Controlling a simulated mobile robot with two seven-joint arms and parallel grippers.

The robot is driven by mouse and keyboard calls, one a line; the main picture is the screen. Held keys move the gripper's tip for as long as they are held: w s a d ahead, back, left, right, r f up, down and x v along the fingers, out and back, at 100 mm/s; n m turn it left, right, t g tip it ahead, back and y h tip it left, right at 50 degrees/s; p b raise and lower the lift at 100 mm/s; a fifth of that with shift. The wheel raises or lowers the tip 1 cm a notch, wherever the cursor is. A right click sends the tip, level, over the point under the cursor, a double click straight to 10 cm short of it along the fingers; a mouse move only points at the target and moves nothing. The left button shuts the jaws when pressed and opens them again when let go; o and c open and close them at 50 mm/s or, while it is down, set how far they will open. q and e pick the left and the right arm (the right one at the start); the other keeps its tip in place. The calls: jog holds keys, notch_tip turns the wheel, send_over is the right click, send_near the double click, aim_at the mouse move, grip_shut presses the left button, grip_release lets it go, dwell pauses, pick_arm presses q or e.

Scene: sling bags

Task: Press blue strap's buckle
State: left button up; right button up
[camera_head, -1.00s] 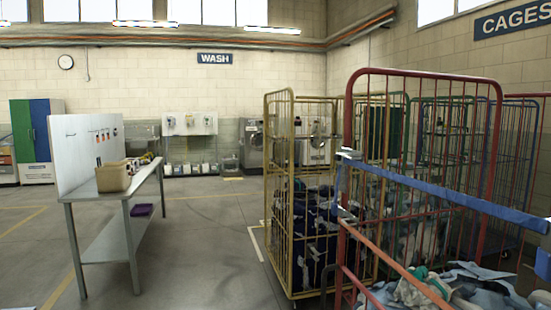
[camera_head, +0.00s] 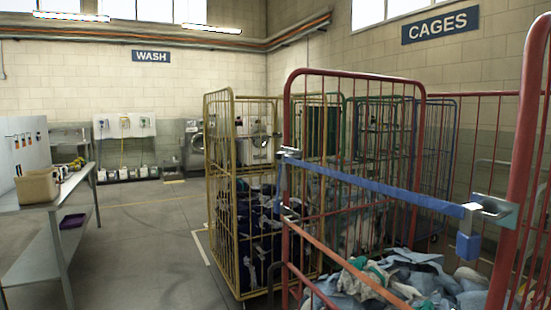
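A blue strap (camera_head: 385,189) runs across the open front of a red cage (camera_head: 354,74), a little slack and sloping down to the right. A metal buckle (camera_head: 491,210) sits at its right end against the red cage's right post. A short blue strap tail (camera_head: 468,247) hangs below the buckle. The strap's left end has a pale metal fitting (camera_head: 290,152) at the left post. An orange strap (camera_head: 345,264) slants across the cage lower down. Neither of my grippers shows in the view.
Pale blue and white laundry (camera_head: 400,280) lies in the red cage. A yellow cage (camera_head: 222,190) with dark blue laundry stands to its left. A metal table (camera_head: 50,195) with a tan bin (camera_head: 38,186) is at the left. The floor (camera_head: 150,250) between is clear.

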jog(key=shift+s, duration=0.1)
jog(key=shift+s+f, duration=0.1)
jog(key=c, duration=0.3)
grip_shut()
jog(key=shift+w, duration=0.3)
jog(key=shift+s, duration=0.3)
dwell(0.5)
